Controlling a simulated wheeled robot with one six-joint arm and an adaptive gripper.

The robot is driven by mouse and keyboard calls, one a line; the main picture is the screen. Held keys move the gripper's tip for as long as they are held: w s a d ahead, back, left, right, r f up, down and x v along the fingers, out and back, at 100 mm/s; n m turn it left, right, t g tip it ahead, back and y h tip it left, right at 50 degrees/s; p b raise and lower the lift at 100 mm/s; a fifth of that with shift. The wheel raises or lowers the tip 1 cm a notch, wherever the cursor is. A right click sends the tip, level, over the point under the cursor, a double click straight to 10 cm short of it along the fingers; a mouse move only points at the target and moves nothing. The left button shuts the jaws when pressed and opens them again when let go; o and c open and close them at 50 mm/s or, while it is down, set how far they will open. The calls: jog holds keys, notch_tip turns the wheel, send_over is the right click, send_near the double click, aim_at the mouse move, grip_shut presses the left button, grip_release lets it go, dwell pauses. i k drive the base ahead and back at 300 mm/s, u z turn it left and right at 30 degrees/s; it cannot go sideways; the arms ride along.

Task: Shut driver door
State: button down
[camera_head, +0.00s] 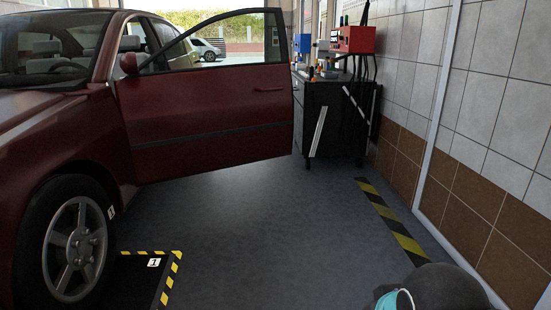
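The driver door (205,110) of the dark red car (60,140) stands wide open in the head view. It swings out to the right from its hinge near the front wheel, with its outer face and handle (268,89) towards me. Its free edge is close to the workbench. My gripper is not in view. A dark rounded part with a teal ring at the bottom right looks like part of my arm, and it is apart from the door.
A dark workbench (335,120) with a red box (353,39) and bottles stands behind the door's free edge. A tiled wall (490,100) runs along the right. A black platform with yellow-striped edges (150,275) lies by the front wheel (74,247). The grey floor between is clear.

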aim_at(179, 123)
jog(key=i, duration=3.65)
jog(key=z, duration=0.4)
